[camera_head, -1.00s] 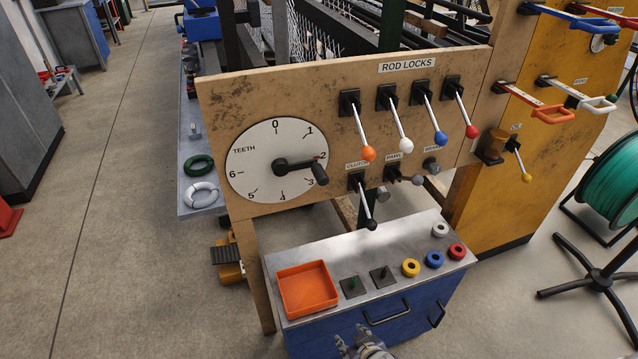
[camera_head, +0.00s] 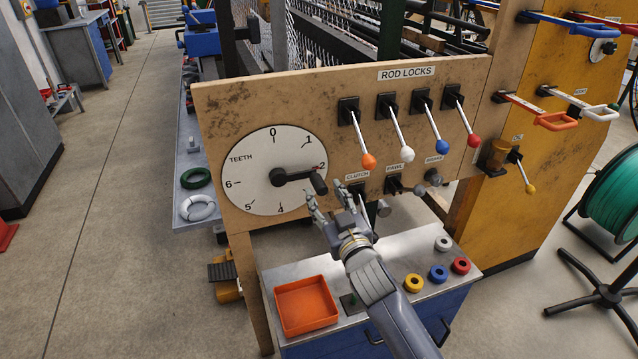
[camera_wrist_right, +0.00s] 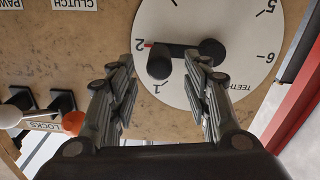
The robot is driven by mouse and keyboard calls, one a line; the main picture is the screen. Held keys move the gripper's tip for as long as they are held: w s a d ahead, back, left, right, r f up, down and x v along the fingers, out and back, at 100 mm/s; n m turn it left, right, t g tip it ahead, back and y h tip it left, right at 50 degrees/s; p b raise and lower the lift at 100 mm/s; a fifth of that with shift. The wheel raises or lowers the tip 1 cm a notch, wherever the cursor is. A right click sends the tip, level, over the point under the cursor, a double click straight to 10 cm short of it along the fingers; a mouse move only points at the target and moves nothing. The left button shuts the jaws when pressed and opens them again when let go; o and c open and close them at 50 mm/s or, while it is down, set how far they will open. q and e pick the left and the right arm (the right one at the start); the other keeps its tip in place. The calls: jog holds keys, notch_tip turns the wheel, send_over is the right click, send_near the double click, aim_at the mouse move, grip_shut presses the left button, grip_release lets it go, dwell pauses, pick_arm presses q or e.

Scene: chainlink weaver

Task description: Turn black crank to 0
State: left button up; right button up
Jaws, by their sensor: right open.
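The black crank (camera_head: 297,176) sits at the centre of the white TEETH dial (camera_head: 250,202) on the wooden board. Its arm points right, at 2; the 0 is at the dial's top. My right gripper (camera_head: 329,201) is open just in front of and below the crank's knob. In the right wrist view, the crank's knob (camera_wrist_right: 159,66) shows between the two spread fingers, with no visible contact. How far ahead of the fingertips the knob lies is hard to tell. My left gripper is not in view.
Rod lock levers with orange (camera_head: 369,161), white, blue and red knobs hang right of the dial. The CLUTCH lever beside my right gripper is partly hidden by it. Below stands a grey-topped cabinet with an orange tray (camera_head: 306,306) and several coloured rings.

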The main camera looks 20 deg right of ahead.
jog(key=shift+w+a, duration=0.1)
jog(key=shift+w, duration=2.7)
jog(key=shift+c, duration=0.4)
grip_shut()
